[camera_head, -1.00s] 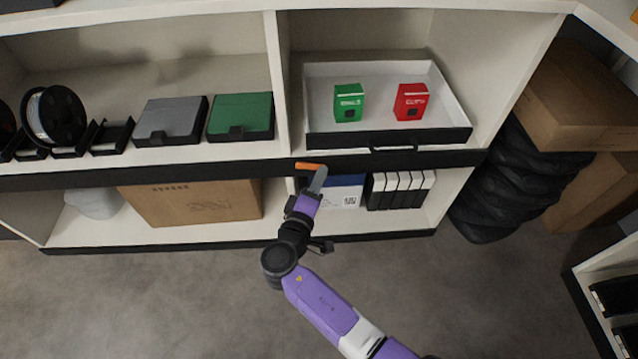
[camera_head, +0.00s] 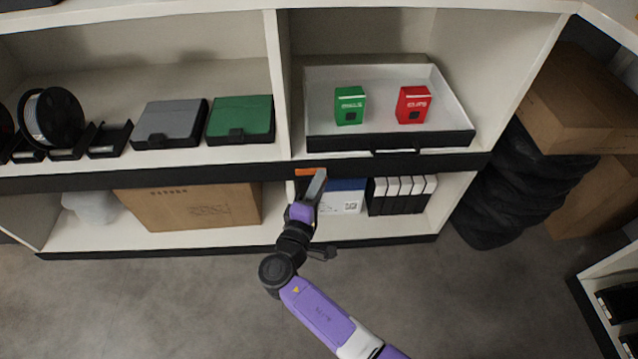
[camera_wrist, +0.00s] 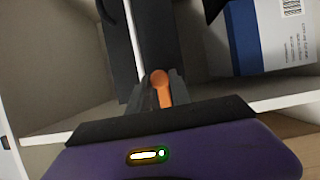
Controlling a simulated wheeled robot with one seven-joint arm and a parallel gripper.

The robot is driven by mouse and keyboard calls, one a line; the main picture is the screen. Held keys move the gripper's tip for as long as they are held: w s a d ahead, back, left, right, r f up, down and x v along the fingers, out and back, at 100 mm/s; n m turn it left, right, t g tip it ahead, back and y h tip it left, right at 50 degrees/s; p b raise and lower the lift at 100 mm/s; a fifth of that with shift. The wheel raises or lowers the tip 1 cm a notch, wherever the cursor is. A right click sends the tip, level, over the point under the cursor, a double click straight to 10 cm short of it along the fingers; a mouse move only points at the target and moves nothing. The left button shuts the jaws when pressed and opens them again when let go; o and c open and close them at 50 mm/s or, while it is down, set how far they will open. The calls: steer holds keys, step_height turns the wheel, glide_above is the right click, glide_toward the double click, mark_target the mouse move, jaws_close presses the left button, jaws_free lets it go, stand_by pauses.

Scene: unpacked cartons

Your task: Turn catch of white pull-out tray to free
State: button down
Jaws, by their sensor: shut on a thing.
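The white pull-out tray (camera_head: 350,75) with a black front sits in the upper right compartment, holding a green box (camera_head: 350,106) and a red box (camera_head: 413,105). The orange catch (camera_head: 304,172) is on the black shelf edge below the tray's left front corner. It lies about level along that edge. My gripper (camera_head: 318,176) is at the catch's right end and hides part of it. In the wrist view, my gripper (camera_wrist: 163,88) is shut on the orange catch (camera_wrist: 161,78), whose round head shows between the fingers.
White-and-blue boxes (camera_head: 345,196) and black-and-white binders (camera_head: 400,192) stand on the lower shelf behind my gripper. A cardboard box (camera_head: 190,205) is left of them. Black tyres (camera_head: 500,185) are stacked at the right. The floor in front is clear.

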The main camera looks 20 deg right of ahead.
steer(key=c, duration=1.2)
jaws_free()
steer(key=shift+a, duration=0.1)
steer(key=p+v, duration=0.2)
steer(key=v, duration=0.5)
steer(key=shift+s+a, duration=0.2)
steer(key=shift+s, duration=0.1)
